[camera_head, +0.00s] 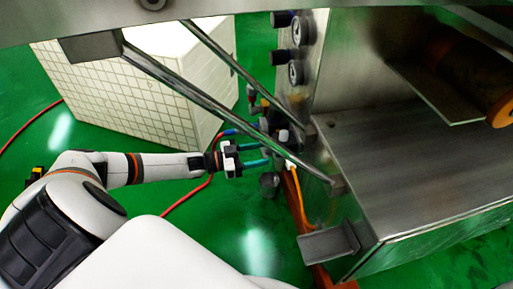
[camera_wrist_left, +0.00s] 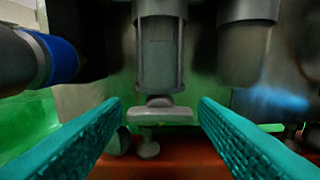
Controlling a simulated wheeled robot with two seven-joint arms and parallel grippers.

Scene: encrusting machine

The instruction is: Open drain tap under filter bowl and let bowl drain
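In the left wrist view the filter bowl (camera_wrist_left: 161,55), a grey caged cylinder, hangs upright in the upper middle. Under it is the drain tap (camera_wrist_left: 157,114), a small grey crosspiece with a round knob below. My left gripper (camera_wrist_left: 160,118) is open, with its teal fingers to the left and right of the tap and a visible gap on each side. Nothing is between the fingertips except the view of the tap. In the head view the left gripper (camera_head: 267,154) reaches in beside the machine; the bowl and tap are hard to make out there. My right gripper is not in view.
A second grey cylinder (camera_wrist_left: 247,45) hangs right of the bowl, and a blue-collared pipe (camera_wrist_left: 58,58) is at left. Diagonal steel bars (camera_head: 235,110) cross above my left gripper. The steel machine (camera_head: 410,165) stands right, a white tiled block (camera_head: 130,95) behind. A red hose (camera_head: 188,201) lies on the green floor.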

